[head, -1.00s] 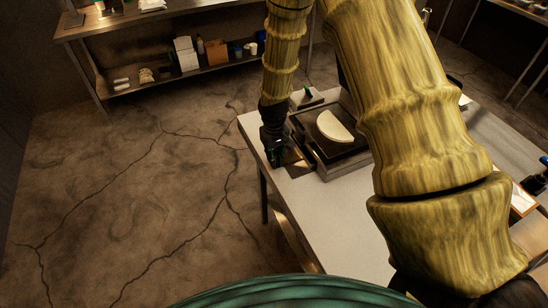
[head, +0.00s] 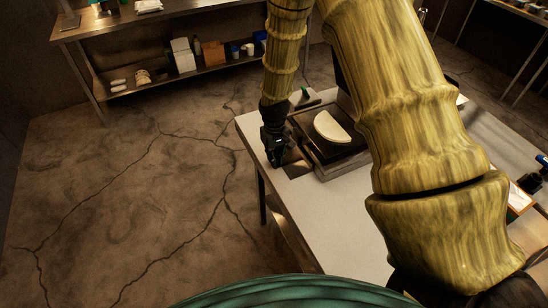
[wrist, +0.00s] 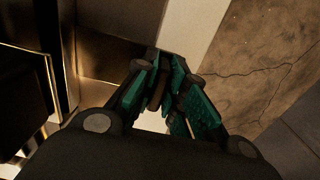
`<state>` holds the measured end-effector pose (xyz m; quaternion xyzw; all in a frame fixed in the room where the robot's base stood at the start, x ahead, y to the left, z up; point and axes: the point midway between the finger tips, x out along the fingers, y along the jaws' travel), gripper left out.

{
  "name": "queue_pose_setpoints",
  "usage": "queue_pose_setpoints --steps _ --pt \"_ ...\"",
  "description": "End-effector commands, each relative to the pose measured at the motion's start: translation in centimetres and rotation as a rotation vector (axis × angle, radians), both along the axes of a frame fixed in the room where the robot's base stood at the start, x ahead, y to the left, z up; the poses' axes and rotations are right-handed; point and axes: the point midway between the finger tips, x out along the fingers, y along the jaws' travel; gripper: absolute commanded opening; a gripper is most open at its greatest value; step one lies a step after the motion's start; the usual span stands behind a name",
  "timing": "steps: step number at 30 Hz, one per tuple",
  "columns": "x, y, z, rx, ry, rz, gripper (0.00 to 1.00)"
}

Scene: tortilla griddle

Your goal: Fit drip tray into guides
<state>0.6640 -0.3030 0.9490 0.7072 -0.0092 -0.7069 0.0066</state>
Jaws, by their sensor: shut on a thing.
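The drip tray (head: 296,164) is a shallow brownish metal piece at the left side of the griddle (head: 323,163), low against the white table. In the wrist view the drip tray (wrist: 108,62) has a dark, coppery inner surface and lies beside the griddle's metal side (wrist: 58,85). My gripper (head: 277,160) is at the tray's outer left end, and in the wrist view its green-padded fingers (wrist: 168,92) are closed on that end.
A pale folded tortilla (head: 332,127) lies on the griddle. A dark block with a green part (head: 306,93) sits behind it. The white table (head: 325,215) is clear in front, and its left edge is close to my gripper. A shelf unit (head: 110,90) stands far back left.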

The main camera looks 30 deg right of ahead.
Motion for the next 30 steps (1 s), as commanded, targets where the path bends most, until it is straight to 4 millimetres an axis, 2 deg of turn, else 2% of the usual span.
queue_pose_setpoints --steps 30 --pt "0.02 -1.09 0.04 0.0 0.0 0.0 0.0"
